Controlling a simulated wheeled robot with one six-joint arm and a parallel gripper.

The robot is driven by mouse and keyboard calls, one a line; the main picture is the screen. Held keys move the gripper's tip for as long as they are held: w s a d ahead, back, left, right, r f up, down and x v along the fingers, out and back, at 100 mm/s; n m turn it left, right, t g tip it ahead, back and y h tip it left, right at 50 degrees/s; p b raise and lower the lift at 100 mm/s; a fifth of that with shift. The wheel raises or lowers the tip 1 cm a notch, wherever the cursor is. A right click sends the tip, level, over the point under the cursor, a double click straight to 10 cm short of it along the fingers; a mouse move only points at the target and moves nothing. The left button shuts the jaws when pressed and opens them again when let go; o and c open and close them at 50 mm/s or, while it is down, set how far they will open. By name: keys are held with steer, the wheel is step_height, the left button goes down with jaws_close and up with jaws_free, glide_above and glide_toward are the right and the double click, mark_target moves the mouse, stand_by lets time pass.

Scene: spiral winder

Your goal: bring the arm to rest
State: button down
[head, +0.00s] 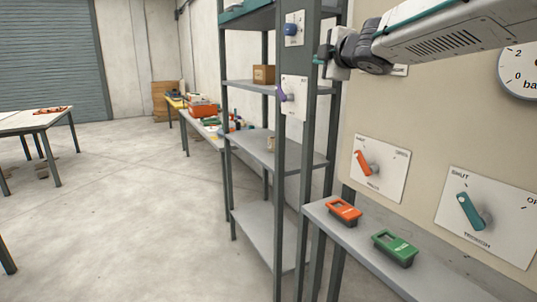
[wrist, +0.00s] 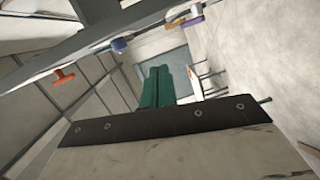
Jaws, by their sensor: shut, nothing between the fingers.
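My gripper (head: 319,61) is at the upper right of the head view, at the end of my arm, which reaches in from the top right corner. It is raised in front of the shelf posts and panel, pointing left. In the wrist view its two green fingers (wrist: 164,86) lie side by side, shut, with nothing between them. The gripper looks clear of the handles, though its exact distance from the shelf post is hard to tell.
An orange handle (head: 363,158) and a teal handle (head: 468,210) are on the panel. Blue (head: 291,29) and purple (head: 284,95) knobs are on the post. An orange case (head: 345,210) and green case (head: 394,247) stand on the ledge. Open floor lies left.

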steer(key=s+d+f+m+g+h, duration=0.75)
steer(key=s+d+f+m, duration=0.6)
steer(key=s+f, duration=0.35)
steer(key=s+f+m+g, duration=0.2)
steer(key=s+f, duration=0.2)
steer(key=s, duration=0.5)
steer(key=s+f+m+g+y, duration=0.1)
steer(key=s+f, duration=0.4)
steer(key=s, duration=0.5)
steer(key=s+f+m+g+y, duration=0.1)
steer(key=s+f+m+g, duration=0.2)
steer(key=s, duration=0.7)
steer(key=shift+a+f+g, duration=0.25)
steer(key=shift+f+g, duration=0.5)
steer(key=shift+s+m, duration=0.1)
steer(key=shift+m, duration=0.15)
